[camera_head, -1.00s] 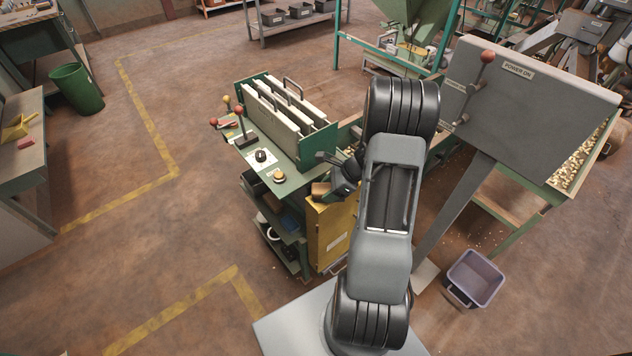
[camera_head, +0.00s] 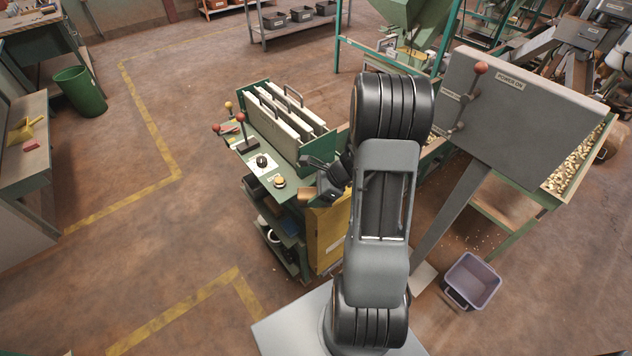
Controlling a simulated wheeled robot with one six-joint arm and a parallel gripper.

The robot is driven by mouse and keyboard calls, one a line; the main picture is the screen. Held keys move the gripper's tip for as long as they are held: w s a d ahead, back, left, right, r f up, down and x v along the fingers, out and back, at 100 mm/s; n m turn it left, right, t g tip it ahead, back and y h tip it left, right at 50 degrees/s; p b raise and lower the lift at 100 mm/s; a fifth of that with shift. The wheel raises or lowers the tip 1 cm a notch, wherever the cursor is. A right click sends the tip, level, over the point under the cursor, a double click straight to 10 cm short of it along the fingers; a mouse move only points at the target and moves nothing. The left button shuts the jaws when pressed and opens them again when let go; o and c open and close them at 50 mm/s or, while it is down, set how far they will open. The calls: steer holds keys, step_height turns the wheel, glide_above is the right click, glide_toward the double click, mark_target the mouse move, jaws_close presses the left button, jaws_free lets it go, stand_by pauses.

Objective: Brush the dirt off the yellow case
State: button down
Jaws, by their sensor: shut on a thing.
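The yellow case (camera_head: 326,240) stands upright at the right side of the green work cart, partly hidden behind my arm. A pale label shows on its front; any dirt on it is too small to make out. My gripper (camera_head: 313,188) is above the case's top left, beside the cart's top. It is shut on a small brown block-like thing, which looks like a brush (camera_head: 304,195). Its bristles cannot be made out, and I cannot tell whether it touches the case.
The green cart (camera_head: 262,176) carries knobs, red-tipped levers and a rack of pale panels (camera_head: 290,108) close to my gripper. A grey POWER ON panel (camera_head: 520,105) stands right of my arm. A grey-purple bin (camera_head: 472,281) is on the floor. Left floor is open.

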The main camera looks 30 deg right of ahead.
steer(key=shift+r+p, duration=1.25)
steer(key=shift+r, duration=0.6)
